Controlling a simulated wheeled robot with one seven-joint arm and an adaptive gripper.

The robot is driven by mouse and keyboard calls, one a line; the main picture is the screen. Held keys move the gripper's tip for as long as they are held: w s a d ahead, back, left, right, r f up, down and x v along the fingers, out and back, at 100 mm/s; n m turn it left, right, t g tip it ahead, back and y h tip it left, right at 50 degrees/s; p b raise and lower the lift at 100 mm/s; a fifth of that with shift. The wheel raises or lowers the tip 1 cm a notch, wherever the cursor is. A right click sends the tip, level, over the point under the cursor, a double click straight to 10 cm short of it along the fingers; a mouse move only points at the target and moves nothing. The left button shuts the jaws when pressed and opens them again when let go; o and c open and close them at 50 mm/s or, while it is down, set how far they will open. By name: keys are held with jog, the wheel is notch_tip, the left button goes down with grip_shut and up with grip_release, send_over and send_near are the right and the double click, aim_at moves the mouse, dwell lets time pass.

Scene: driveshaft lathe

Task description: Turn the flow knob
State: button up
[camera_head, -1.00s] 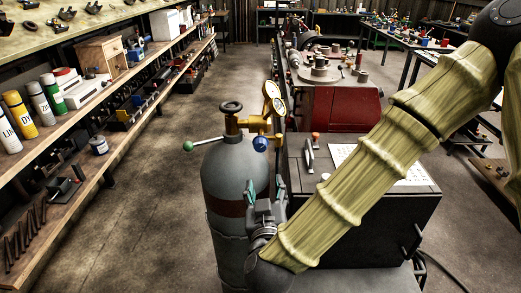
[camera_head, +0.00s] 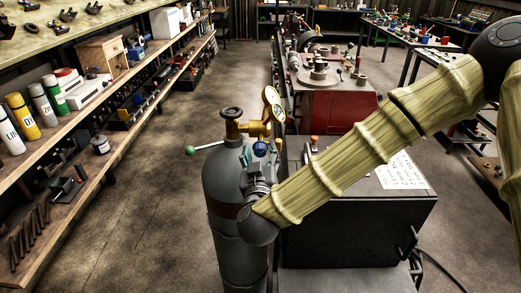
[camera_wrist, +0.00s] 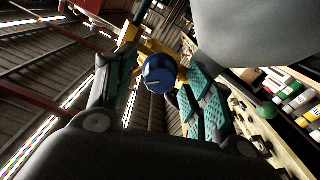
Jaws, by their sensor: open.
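The flow knob (camera_head: 260,149) is a small blue round knob on the yellow regulator of a grey gas cylinder (camera_head: 222,178). In the wrist view the blue flow knob (camera_wrist: 159,74) lies between the two teal-padded fingers, with a pale mark on its face. My gripper (camera_head: 259,160) is just below and in front of the knob in the head view. It is open, with the fingers on either side of the knob and a gap visible at least on the left. Whether a finger touches the knob I cannot tell.
The yellow valve has a black handwheel (camera_head: 231,112), round gauges (camera_head: 274,103) and a lever with a green ball (camera_head: 190,151). A dark cabinet (camera_head: 350,230) stands right of the cylinder. Shelves (camera_head: 90,165) line the left; the floor between is clear.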

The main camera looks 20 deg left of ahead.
jog(key=shift+w+a, duration=0.1)
jog(key=shift+w, duration=0.3)
jog(key=c, duration=1)
